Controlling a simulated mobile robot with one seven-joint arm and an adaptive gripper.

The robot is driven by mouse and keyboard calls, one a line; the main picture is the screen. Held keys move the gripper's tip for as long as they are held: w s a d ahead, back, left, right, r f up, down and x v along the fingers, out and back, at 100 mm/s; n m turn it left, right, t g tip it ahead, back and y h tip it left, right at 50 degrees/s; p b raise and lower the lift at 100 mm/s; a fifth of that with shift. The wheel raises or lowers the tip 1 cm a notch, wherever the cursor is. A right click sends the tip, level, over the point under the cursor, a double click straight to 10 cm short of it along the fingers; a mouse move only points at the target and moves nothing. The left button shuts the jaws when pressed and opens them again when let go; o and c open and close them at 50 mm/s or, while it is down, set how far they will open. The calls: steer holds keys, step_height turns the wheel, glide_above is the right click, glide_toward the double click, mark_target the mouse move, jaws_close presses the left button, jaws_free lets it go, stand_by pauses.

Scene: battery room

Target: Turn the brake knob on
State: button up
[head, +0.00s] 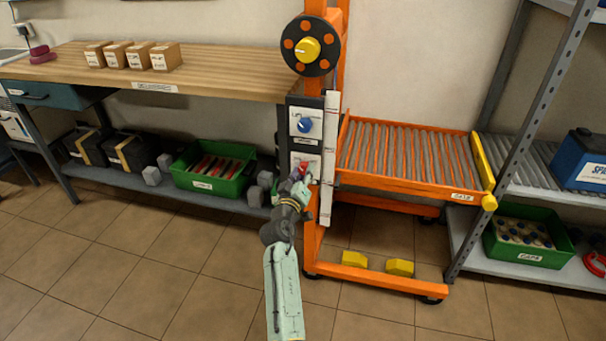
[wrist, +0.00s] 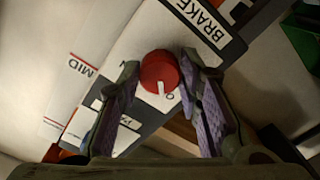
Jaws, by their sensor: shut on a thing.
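The red brake knob (wrist: 159,70) sits on a white plate (wrist: 143,40) under a label reading BRAKE (wrist: 205,20). Its white pointer mark faces the lower edge of the wrist view, near a partly hidden letter. In the head view the red knob (head: 299,171) shows on the lower part of the control panel, partly covered by my gripper (head: 302,184). In the wrist view my gripper (wrist: 160,72) has one finger on each side of the knob and is shut on it. The rest of the plate's lettering is partly hidden by the fingers.
A blue knob (head: 304,125) is just above on the same panel. A yellow-centred handwheel (head: 308,47) is higher on the orange frame (head: 314,240). A white scale strip (head: 328,160) stands right beside the panel. A roller conveyor (head: 410,183) is at right, a workbench (head: 225,85) at left.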

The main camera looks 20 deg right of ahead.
steer(key=shift+f+b, duration=0.1)
steer(key=shift+b, duration=0.3)
steer(key=shift+c, duration=0.3)
steer(key=m+b, duration=0.4)
steer(key=b, duration=0.1)
steer(key=m+b, duration=0.4)
steer(key=b, duration=0.1)
steer(key=shift+a+f, duration=0.15)
steer(key=shift+f, duration=0.05)
steer(key=m+b, duration=0.5)
steer(key=shift+r+m+b, duration=0.1)
steer(key=shift+m+b, duration=0.2)
steer(key=shift+b, duration=0.1)
steer(key=m+b, duration=0.3)
steer(key=m, duration=0.1)
steer(key=shift+r, duration=0.15)
steer(key=shift+m, duration=0.4)
steer(key=shift+r, duration=0.1)
steer(key=o, duration=1.1)
steer(key=shift+o, duration=0.2)
